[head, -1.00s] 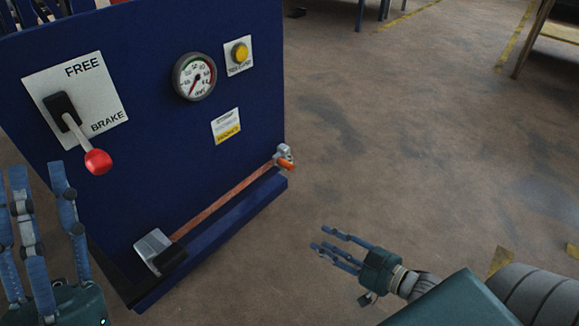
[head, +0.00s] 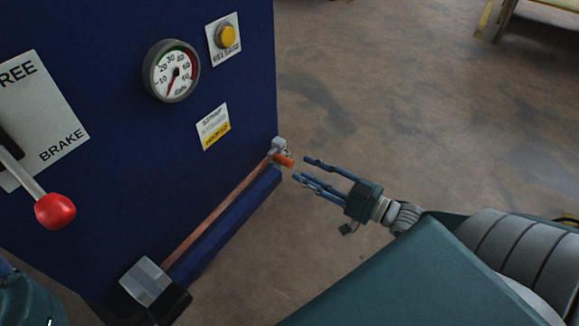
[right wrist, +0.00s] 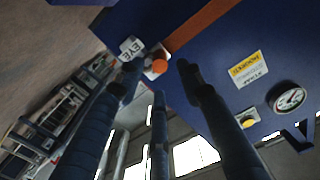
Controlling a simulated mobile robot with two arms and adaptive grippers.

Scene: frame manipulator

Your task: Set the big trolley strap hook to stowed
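The strap hook (head: 283,160) is a small orange piece at the right end of an orange-brown strap (head: 222,208), by a grey metal fitting (head: 278,145) on the blue panel's right edge. The strap runs down-left to a silver and black fitting (head: 145,280). My right gripper (head: 305,172) is open and empty, its fingers pointing left just right of the hook. In the right wrist view the orange end (right wrist: 160,65) shows between the spread fingers, apart from them, beside a tag reading EYE (right wrist: 131,47). Only the teal body of my left gripper (head: 22,298) shows; its fingers are cut off.
The blue panel (head: 110,120) bears a gauge (head: 171,70), a yellow release button (head: 227,37), a label with a yellow band (head: 213,127) and a red-knobbed brake lever (head: 54,210). A blue ledge (head: 235,222) runs below the strap.

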